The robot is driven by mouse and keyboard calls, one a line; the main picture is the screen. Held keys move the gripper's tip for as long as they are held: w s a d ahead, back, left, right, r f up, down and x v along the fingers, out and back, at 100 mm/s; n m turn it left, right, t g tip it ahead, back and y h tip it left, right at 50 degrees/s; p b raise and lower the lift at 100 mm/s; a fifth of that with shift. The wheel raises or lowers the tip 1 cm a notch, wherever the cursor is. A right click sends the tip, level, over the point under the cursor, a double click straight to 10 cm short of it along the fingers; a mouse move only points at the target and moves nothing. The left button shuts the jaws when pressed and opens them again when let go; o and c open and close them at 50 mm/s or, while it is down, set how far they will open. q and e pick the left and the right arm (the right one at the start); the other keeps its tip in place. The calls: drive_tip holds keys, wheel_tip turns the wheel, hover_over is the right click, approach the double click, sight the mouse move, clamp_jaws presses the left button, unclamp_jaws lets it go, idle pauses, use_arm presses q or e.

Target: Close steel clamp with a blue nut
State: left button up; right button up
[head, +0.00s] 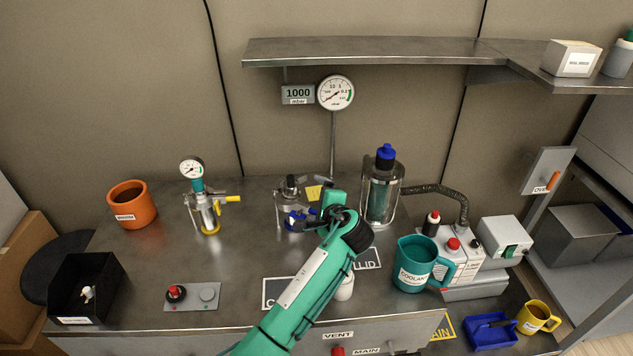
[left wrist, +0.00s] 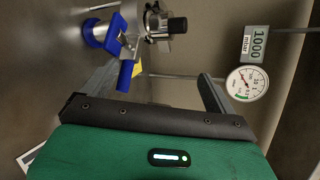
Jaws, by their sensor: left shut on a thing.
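A steel fitting (head: 288,190) stands at the middle back of the bench. The steel clamp with a blue nut (head: 300,218) is low on it, partly hidden by my left gripper (head: 325,213), which comes in from the front right. The left wrist view shows the clamp's steel part (left wrist: 132,42) and a blue bar (left wrist: 125,75) beside one of the fingers of my left gripper (left wrist: 160,85). The gripper is shut on the clamp, though the exact contact is hard to see. Whether the clamp is closed cannot be told. My right gripper is not in view.
A glass vessel with a blue cap (head: 381,190) stands just right of the gripper. A gauge on a post (head: 335,93) rises behind. A valve with yellow handles (head: 205,212) and an orange pot (head: 132,205) are to the left. A teal jug (head: 415,265) is right.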

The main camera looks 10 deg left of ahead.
use_arm(q)
drive_tip(key=shift+s+d+r, duration=0.2)
drive_tip(key=shift+d+r, duration=0.2)
drive_tip(key=shift+r, duration=0.4)
drive_tip(key=c, duration=0.4)
drive_tip(key=shift+p+v, duration=0.5)
drive_tip(key=shift+v, duration=0.55)
drive_tip(key=c, duration=0.4)
drive_tip(key=s+d+p, duration=0.5)
drive_tip(key=s+p, duration=0.1)
drive_tip(key=s, duration=0.5)
drive_tip(key=shift+r+p, duration=0.2)
drive_tip(key=shift+p, duration=0.15)
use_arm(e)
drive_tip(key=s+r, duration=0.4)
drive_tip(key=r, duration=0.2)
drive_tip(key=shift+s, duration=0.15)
use_arm(q)
drive_tip(key=shift+d, duration=0.1)
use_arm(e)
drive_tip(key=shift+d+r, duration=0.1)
